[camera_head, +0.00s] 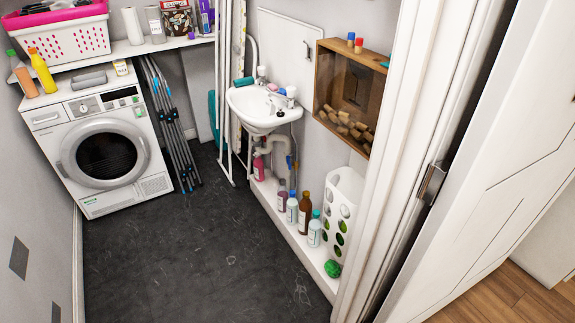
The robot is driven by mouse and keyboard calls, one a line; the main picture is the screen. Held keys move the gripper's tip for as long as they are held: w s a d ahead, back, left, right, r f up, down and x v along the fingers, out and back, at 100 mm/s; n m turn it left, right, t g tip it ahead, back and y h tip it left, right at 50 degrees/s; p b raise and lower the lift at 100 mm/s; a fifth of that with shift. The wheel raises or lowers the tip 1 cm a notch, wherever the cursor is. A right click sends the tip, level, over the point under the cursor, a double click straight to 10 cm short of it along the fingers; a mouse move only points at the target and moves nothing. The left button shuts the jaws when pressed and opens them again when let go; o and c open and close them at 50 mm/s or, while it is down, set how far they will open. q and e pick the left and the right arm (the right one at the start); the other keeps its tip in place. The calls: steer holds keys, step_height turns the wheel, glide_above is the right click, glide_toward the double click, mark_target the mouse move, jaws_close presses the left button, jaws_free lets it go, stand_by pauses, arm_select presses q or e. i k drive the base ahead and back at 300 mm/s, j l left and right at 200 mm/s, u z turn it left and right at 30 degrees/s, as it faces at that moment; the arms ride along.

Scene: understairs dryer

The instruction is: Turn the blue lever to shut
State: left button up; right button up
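A small blue piece, which looks like the blue lever (290,161), shows beside the grey waste pipe under the white sink (252,106). It is too small to tell which way it is turned. The sink is fixed to the right wall, above a low white ledge (300,240). Neither of my grippers is in view.
Several bottles and a white holder (342,215) stand on the ledge. A green ball (332,268) lies at its near end. A white dryer (103,150) and a folded rack (170,125) stand at the back. The dark floor (185,250) is clear. An open white door (480,150) is at right.

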mark_target(289, 158)
steer(key=i+j+u, duration=0.1)
steer(key=i+j, duration=0.95)
steer(key=i, duration=0.25)
steer(key=i+j+u, duration=0.15)
steer(key=i+j, duration=0.4)
steer(key=i, duration=0.1)
